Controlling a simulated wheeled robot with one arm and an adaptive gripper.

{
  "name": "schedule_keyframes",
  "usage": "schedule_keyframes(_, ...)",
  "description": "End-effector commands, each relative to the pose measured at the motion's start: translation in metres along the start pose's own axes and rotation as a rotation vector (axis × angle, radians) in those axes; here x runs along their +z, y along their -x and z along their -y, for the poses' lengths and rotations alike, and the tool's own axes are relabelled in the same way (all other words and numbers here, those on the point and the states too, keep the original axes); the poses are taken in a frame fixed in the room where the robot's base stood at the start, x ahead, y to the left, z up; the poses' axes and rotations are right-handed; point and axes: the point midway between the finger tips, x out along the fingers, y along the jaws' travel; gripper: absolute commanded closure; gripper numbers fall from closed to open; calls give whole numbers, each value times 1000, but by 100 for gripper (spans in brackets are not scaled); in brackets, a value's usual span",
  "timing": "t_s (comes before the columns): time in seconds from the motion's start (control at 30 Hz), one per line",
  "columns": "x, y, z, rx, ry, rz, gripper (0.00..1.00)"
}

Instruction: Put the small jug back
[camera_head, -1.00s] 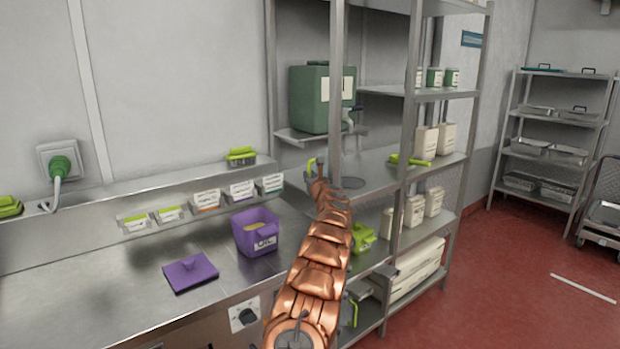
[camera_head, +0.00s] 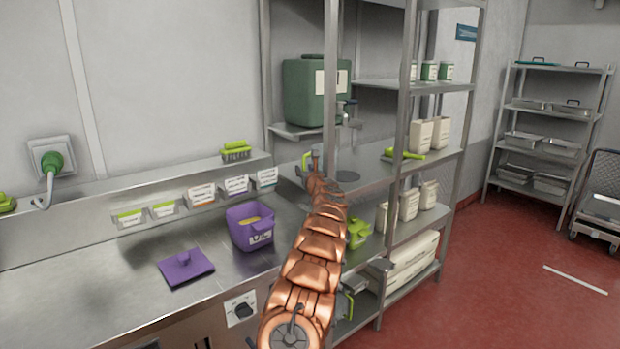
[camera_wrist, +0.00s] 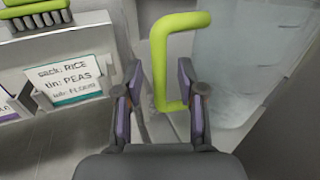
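In the wrist view, the small jug has a bright green handle (camera_wrist: 182,20) and a clear, see-through body (camera_wrist: 235,70) at the right. My gripper (camera_wrist: 158,98) has its two fingers apart, with the upright bar of the handle between them. A gap shows between the handle and the left finger; I cannot tell whether the right finger touches it. In the head view, the green handle (camera_head: 306,160) shows at the end of my copper arm, by the shelf's left edge. The jug's body cannot be made out there.
A green dispenser (camera_head: 312,92) with a tap stands above the shelf. A purple tub (camera_head: 250,227) and purple lid (camera_head: 186,267) are on the counter. A green brush (camera_head: 235,151) lies on the ledge above the labels. Shelf posts stand close to my arm.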

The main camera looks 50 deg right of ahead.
Motion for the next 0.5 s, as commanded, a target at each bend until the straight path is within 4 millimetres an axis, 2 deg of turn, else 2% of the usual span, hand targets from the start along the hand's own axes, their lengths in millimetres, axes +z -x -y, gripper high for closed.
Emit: schedule_keyframes(0.5,-1,35,0,-1,-4,1,61)
